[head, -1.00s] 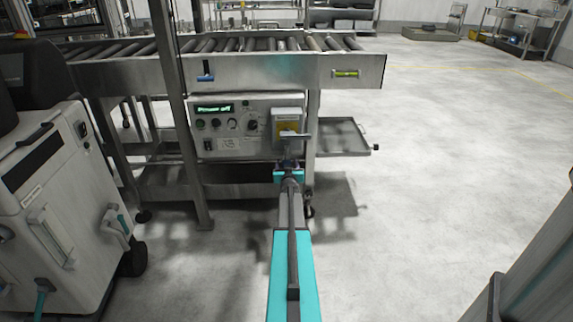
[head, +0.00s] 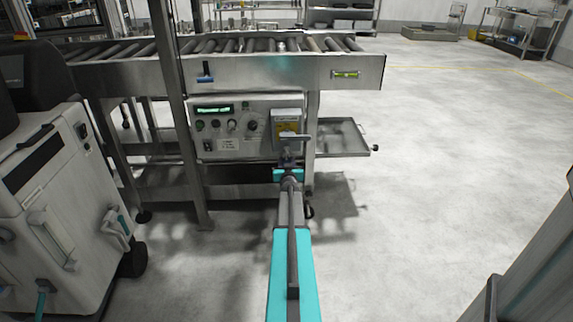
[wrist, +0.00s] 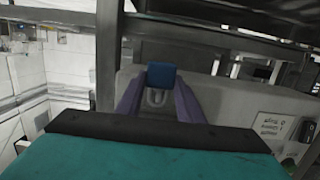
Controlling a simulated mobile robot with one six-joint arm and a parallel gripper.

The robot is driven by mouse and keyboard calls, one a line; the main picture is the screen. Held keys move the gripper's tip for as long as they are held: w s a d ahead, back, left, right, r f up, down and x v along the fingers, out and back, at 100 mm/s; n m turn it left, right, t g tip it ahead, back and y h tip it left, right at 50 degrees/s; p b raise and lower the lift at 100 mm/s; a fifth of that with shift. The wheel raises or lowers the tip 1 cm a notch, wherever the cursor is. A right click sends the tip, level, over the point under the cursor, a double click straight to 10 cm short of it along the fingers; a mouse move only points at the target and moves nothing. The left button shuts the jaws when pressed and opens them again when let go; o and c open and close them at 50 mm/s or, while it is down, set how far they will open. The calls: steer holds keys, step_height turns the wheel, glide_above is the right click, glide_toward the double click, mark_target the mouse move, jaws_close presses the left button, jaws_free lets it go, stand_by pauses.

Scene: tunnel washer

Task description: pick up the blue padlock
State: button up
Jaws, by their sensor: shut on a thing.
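The blue padlock (wrist: 161,76) shows in the wrist view between my two finger pads, with its grey shackle (wrist: 156,97) below the blue body. My gripper (wrist: 160,88) is shut on it. In the head view my gripper (head: 288,160) is in front of the control panel, just below the grey box with a yellow face (head: 286,127). The padlock is hidden behind my gripper there. I cannot tell whether the shackle still touches anything.
The control panel (head: 219,145) with a green display and knobs sits under the roller conveyor (head: 235,72). A metal shelf (head: 342,137) juts out to the right of the panel. A grey cabinet (head: 50,200) stands at the left.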

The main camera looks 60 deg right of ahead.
steer(key=f+p+v, duration=0.1)
steer(key=f+v, duration=0.1)
steer(key=v, duration=1.5)
steer(key=shift+s+a+f, duration=0.2)
steer(key=shift+a+f, duration=0.1)
steer(key=shift+a, duration=0.05)
steer(key=shift+w+r, duration=0.1)
